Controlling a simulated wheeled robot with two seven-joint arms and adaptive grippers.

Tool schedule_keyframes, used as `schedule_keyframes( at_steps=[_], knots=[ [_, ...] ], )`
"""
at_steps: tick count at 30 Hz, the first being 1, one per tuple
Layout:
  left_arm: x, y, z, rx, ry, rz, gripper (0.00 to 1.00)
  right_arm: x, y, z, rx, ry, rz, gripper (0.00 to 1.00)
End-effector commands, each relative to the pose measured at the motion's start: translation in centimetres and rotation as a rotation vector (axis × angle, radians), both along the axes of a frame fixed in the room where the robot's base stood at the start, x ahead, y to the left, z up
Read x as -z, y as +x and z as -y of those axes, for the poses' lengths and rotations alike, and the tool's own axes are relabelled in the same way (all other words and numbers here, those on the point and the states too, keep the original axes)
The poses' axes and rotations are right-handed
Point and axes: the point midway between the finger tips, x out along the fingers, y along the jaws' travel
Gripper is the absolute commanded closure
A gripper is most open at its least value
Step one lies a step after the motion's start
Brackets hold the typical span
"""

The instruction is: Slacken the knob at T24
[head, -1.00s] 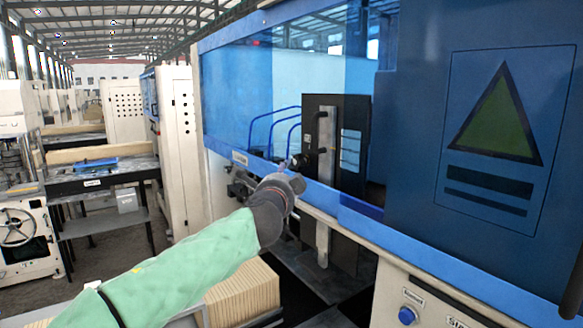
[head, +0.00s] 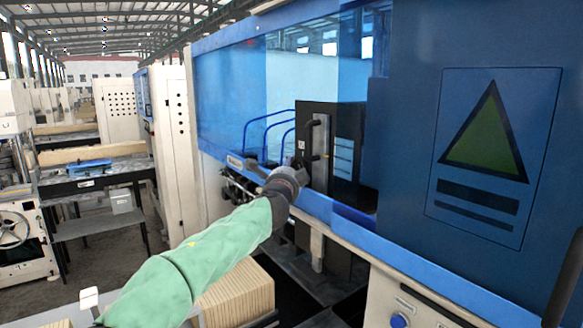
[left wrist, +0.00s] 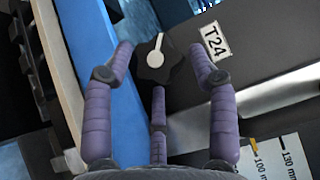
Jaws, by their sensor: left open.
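In the left wrist view a dark lobed knob (left wrist: 152,68) with a pale pointer mark sits on a dark plate. A white label (left wrist: 214,41) reading T24 is to the right of the knob. My left gripper (left wrist: 160,62) is open, with its purple fingers spread around the knob; I cannot tell whether any finger touches it. In the head view my left gripper (head: 290,172) is in front of the black panel (head: 345,135) of the blue machine, and it hides the knob there. My right gripper is not in view.
The blue machine's lower rail (head: 335,212) runs beside my left gripper. A scale label with mm marks (left wrist: 272,160) is at the lower right of the wrist view. A wood stack (head: 235,292) stands below my left arm. A work table (head: 95,178) is at the left.

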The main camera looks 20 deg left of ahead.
Motion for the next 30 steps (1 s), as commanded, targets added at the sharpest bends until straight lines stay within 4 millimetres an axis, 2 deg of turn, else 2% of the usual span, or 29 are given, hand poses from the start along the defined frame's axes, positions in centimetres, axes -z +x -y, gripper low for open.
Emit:
schedule_keyframes(
  at_steps=[5,14,19,30],
  knots=[
    [-0.04,0.89,-0.21,0.001,0.000,0.000,0.42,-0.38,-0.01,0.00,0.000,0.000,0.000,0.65],
    [0.01,1.00,-0.24,0.001,0.000,0.000,0.42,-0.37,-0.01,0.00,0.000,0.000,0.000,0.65],
    [0.01,1.00,-0.21,0.001,0.000,0.000,0.86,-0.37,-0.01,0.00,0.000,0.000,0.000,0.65],
    [0.07,1.04,-0.11,0.004,-0.002,-0.003,0.87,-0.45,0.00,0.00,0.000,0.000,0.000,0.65]
  ],
)
